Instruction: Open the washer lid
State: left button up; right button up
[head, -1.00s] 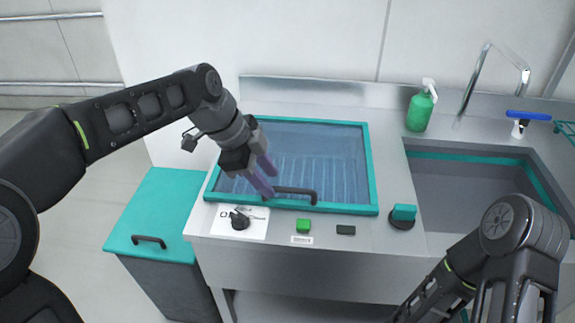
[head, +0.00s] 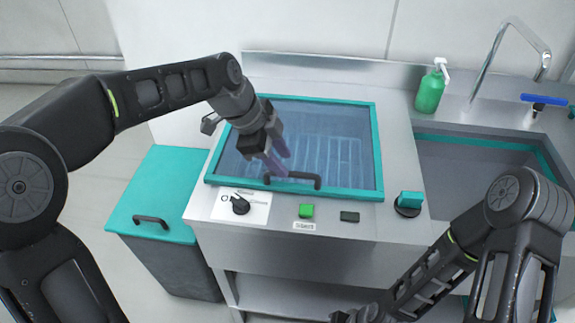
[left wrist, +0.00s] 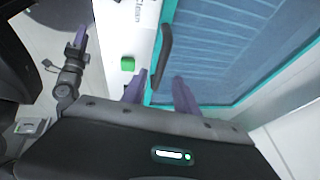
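The washer lid (head: 345,140) is a blue see-through panel in a teal frame, lying shut on the steel counter. Its dark bar handle (head: 303,182) is on the front edge; it also shows in the left wrist view (left wrist: 166,55). My left gripper (head: 277,168) is over the front of the lid, at the left end of the handle. Its purple fingers (left wrist: 160,88) are apart, with the handle just beyond their tips in the left wrist view. I cannot tell whether they touch it. My right gripper (left wrist: 78,40) is low in front of the counter, with its fingers partly seen.
A black knob (head: 240,205), a green button (head: 306,211) and a teal knob (head: 409,202) sit on the front panel. A sink (head: 465,165) and a green soap bottle (head: 431,90) are to the right. A teal-lidded bin (head: 165,190) stands at left.

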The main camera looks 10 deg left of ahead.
aim_at(291, 172)
pick_arm(q)
jog(key=shift+x, duration=1.95)
grip_shut()
